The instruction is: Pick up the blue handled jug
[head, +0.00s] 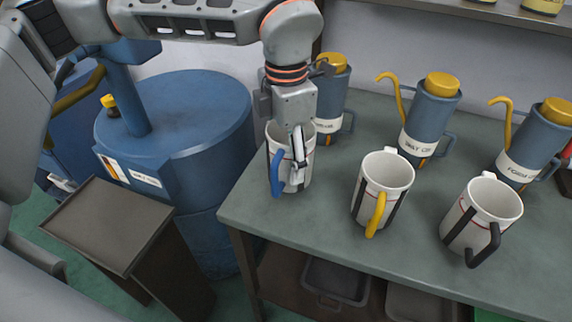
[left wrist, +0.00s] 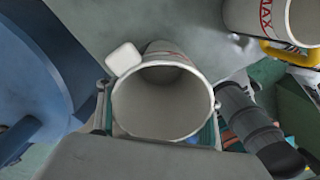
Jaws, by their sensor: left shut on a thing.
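The white jug with the blue handle (head: 283,147) stands upright at the left end of the bench, its blue handle (head: 277,174) facing the front. My left gripper (head: 297,158) reaches down on it from above and is shut on it, with one finger in front of its side. In the left wrist view the jug's open mouth (left wrist: 160,98) fills the middle, between the fingers. I cannot tell whether its base touches the bench. My right gripper is not in view.
White jugs with a yellow handle (head: 382,185) and a black handle (head: 481,215) stand to the right on the bench (head: 330,240). Several blue oil cans with yellow lids (head: 430,115) stand behind. A blue drum (head: 185,115) is left of the bench, near a brown tray-topped stand (head: 105,225).

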